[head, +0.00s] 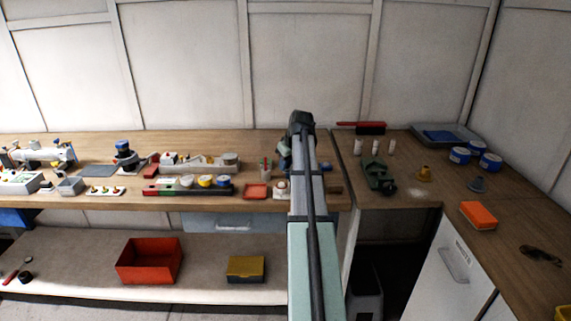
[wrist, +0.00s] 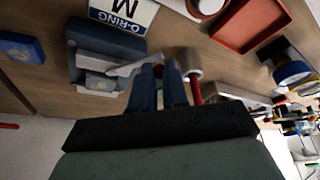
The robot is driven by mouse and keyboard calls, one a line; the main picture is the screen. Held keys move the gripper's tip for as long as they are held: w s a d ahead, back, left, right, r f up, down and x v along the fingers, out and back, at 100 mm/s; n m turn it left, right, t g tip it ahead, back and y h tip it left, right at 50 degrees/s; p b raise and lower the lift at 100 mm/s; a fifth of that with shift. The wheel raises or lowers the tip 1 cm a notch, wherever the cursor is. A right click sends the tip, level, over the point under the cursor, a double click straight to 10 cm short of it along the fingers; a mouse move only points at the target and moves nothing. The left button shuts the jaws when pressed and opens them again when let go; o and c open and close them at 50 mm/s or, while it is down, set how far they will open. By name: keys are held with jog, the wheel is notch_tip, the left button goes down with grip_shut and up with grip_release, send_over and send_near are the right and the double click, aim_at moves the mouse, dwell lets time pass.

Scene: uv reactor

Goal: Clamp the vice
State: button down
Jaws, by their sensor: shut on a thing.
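The vice (wrist: 105,42) is a blue-grey block with paler metal parts, at the upper left of the wrist view on the wooden bench. A light grey handle bar (wrist: 127,67) runs from it toward my fingers. My gripper (wrist: 163,76) has its two blue fingers close together at the bar's end, with a bit of red showing between the tips. It looks shut on the vice handle, though the fingers hide the exact contact. In the head view my arm covers most of the vice and the fingertips.
A grey cylinder (wrist: 187,62) and a red rod (wrist: 196,92) stand just right of my fingers. An O-ring label (wrist: 122,14) lies behind the vice. A red tray (head: 256,191) is left of my arm. A green device (head: 378,174) stands to the right.

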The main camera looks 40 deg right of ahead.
jog(key=shift+s+a+f, duration=0.1)
jog(key=shift+a, duration=0.15)
jog(key=c, duration=1.1)
grip_release()
jog(key=shift+d, duration=0.15)
jog(key=v, duration=1.4)
